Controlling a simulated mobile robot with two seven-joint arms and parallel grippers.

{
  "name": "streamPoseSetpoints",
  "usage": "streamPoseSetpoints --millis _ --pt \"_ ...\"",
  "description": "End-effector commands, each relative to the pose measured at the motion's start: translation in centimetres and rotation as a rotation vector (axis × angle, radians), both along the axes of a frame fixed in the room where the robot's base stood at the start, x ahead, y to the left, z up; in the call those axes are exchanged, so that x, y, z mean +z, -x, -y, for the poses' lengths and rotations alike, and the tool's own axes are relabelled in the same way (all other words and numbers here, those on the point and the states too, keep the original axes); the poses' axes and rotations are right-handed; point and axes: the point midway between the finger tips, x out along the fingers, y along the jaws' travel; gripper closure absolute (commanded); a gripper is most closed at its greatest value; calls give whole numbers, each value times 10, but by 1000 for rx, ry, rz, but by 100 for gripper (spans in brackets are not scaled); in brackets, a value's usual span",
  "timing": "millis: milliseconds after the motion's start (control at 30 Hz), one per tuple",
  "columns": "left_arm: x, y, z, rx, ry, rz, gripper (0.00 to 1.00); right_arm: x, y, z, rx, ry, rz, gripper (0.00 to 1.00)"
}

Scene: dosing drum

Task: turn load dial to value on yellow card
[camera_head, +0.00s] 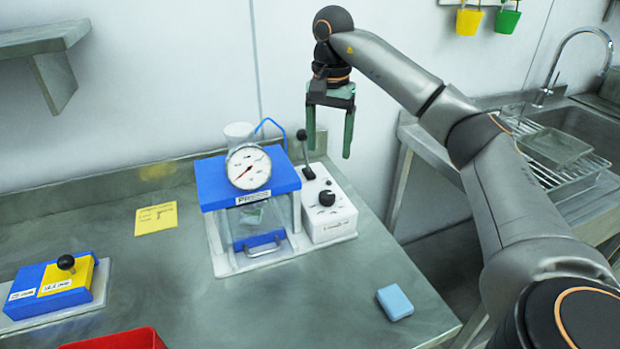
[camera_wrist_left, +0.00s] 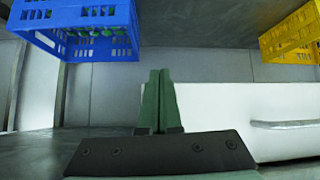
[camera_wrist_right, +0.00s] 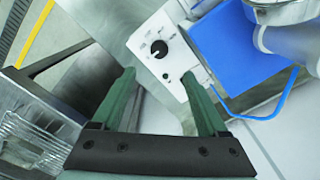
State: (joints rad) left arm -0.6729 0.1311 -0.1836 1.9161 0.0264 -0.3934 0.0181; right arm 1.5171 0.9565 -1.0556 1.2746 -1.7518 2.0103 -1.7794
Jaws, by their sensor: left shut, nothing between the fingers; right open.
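The yellow card (camera_head: 156,218) lies flat on the steel bench, left of the dosing drum; its writing is too small to read. The drum has a blue top (camera_head: 213,184), a round gauge (camera_head: 248,167) and a clear front. A white control box (camera_head: 330,212) stands at its right with a black dial (camera_head: 327,198) and a black-knobbed lever (camera_head: 304,150). The dial also shows in the right wrist view (camera_wrist_right: 159,49). My right gripper (camera_head: 329,152) is open and empty, above and behind the box. My left gripper (camera_wrist_left: 160,100) is shut and empty, outside the head view.
A blue and yellow block with a black knob (camera_head: 65,263) is at the left. A red bin (camera_head: 118,340) and a light blue block (camera_head: 395,302) are near the front. A sink with a rack (camera_head: 560,170) is at right. Blue (camera_wrist_left: 80,30) and yellow crates (camera_wrist_left: 292,35) show near my left gripper.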

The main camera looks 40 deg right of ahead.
Motion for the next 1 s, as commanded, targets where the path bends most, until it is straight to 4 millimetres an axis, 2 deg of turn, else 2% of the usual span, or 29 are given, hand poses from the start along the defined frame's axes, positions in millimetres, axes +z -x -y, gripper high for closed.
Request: streamPoseSetpoints --millis 167,367,700,1000 --pt "-11 4 0 0 1 -7 100 -16 0 0 1 0 -4 23" --pt "-25 6 0 -1 0 -15 100 -54 1 0 1 0 -6 23" --pt "-24 5 3 -5 2 -20 100 -111 1 0 0 0 -3 23" --pt "-22 2 4 -6 4 -12 100 -125 1 0 1 0 1 23"
